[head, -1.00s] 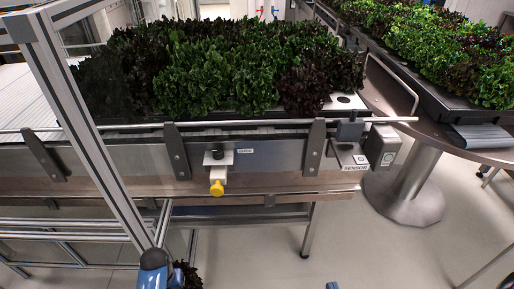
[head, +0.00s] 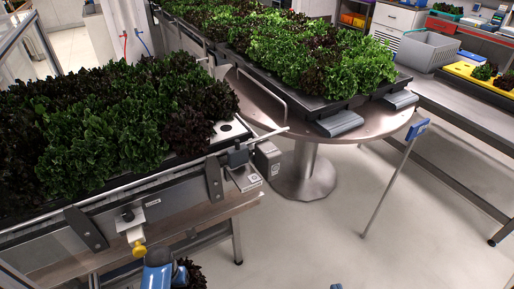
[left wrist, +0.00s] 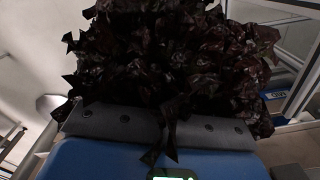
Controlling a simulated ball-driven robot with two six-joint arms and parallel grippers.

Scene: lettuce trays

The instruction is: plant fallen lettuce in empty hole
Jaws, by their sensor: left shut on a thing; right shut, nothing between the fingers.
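My left gripper, seen in the left wrist view (left wrist: 165,128), is shut on a dark red lettuce (left wrist: 180,60), whose leaves hide the fingertips. In the head view the lettuce (head: 190,274) shows at the bottom, beside my blue left arm. My right gripper (head: 336,286) is shut and empty; only a small blue piece shows at the bottom edge. A tray of green and dark red lettuces stands on the conveyor at left. At its near right corner a bare white patch (head: 231,133) shows a dark empty hole (head: 225,127). The held lettuce is apart from it.
A round metal table (head: 375,128) carries another full lettuce tray (head: 322,106). A sensor box (head: 267,160) sits at the conveyor's end. A grey crate (head: 427,50) and a yellow tray (head: 480,77) are on the right bench. The middle floor is clear.

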